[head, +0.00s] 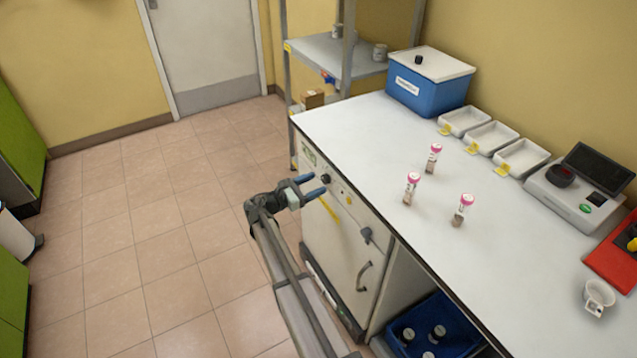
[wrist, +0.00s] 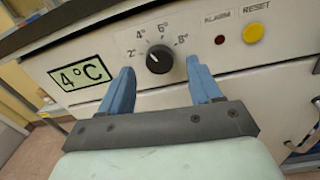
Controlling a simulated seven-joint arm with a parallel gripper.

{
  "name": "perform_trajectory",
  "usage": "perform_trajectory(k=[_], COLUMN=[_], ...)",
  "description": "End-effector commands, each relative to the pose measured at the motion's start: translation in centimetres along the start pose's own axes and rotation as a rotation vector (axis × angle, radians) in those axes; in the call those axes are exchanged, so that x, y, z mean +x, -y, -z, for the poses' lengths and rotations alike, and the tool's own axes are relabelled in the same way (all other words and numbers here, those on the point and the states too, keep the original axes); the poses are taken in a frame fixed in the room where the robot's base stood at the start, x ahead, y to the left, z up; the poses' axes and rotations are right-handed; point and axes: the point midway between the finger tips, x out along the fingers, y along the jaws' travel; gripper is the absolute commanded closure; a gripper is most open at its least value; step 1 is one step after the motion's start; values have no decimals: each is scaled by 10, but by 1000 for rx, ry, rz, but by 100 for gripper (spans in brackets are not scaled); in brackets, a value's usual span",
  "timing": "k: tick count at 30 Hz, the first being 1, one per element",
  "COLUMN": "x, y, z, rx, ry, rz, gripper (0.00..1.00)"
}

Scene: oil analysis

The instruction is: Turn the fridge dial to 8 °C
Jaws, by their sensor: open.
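The fridge (head: 338,235) is a cream cabinet under the white bench, with its control panel along the top. Its black dial (wrist: 159,59) sits below the marks 2°, 4°, 6° and 8° in the wrist view; it also shows in the head view (head: 326,179). The dial's pale pointer mark is small and seems to face up and left. A green display (wrist: 80,74) left of the dial reads 4°C. My gripper (wrist: 160,68) is open, its blue fingers spread to the left and right of the dial with visible gaps. It also shows just before the panel in the head view (head: 310,187).
A red alarm lamp (wrist: 219,40) and a yellow reset button (wrist: 253,33) are right of the dial. The fridge handle (head: 364,275) sticks out lower down. The bench (head: 345,125) above bears several items. The tiled floor (head: 150,255) on the left is clear.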

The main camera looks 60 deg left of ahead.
Motion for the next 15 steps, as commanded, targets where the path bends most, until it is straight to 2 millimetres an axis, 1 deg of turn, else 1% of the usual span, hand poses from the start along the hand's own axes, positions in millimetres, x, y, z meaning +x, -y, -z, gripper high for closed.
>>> perform_trajectory(k=[1, 6, 15], x=[6, 20, 24], y=[0, 0, 0], z=[0, 0, 0], rx=[0, 1, 1], ry=[0, 0, 0], rz=[1, 0, -1], gripper=[36, 36, 36])
